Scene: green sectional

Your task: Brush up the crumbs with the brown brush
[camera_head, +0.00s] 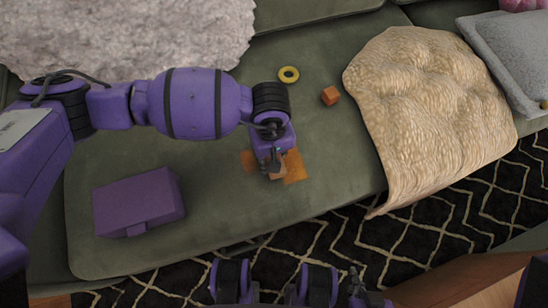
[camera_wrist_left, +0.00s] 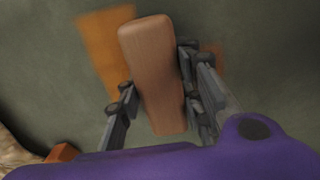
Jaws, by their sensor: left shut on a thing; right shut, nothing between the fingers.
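My left gripper (camera_head: 270,165) is low over the green sofa seat and shut on the brown brush (camera_head: 279,173). In the left wrist view the brush's smooth wooden block (camera_wrist_left: 150,70) stands between the two fingers (camera_wrist_left: 158,105); its bristles do not show. Orange crumb patches lie on the seat beside the brush: one to its right (camera_head: 294,166) and a smaller one to its left (camera_head: 248,160). The patches also show on both sides of the brush in the wrist view (camera_wrist_left: 106,50). My right gripper (camera_head: 357,287) is shut and empty at the bottom edge, partly cut off.
A purple box (camera_head: 138,204) sits on the seat at the left. A yellow ring (camera_head: 289,74) and an orange cube (camera_head: 330,95) lie behind the crumbs. A beige blanket (camera_head: 425,110) drapes over the right side. A grey cushion (camera_head: 515,55) is at the far right.

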